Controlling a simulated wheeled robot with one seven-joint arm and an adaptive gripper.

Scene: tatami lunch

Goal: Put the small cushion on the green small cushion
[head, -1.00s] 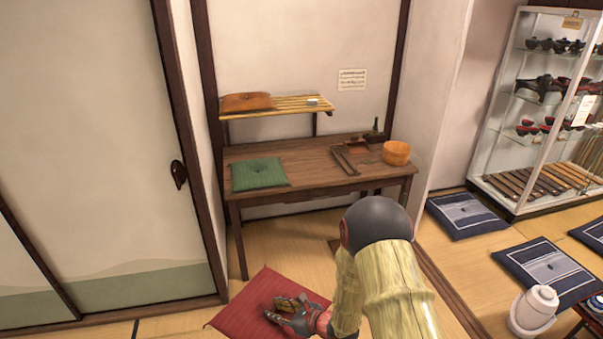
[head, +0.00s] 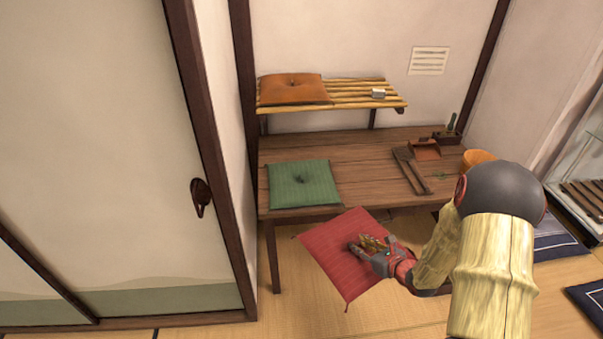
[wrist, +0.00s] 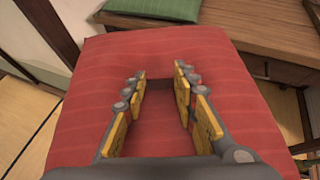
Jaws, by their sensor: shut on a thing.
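A red small cushion (head: 338,262) is held by my gripper (head: 366,243) in front of the wooden table, with tatami showing below it. In the wrist view the red cushion (wrist: 165,60) fills the middle, and the fingers (wrist: 160,92) lie over its top, apart, gripping its fabric. The green small cushion (head: 304,183) lies flat on the left front of the table. It shows partly at the top of the wrist view (wrist: 150,8), beyond the red cushion. The red cushion looks apart from the green one. The grip point under the fingers is partly hidden.
The wooden table (head: 350,150) holds a dark tool (head: 412,172), a red-brown dustpan (head: 425,149) and an orange tub (head: 478,158). An orange cushion (head: 293,88) and a small white box (head: 378,94) sit on a slatted shelf (head: 345,97) above. A sliding door stands left.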

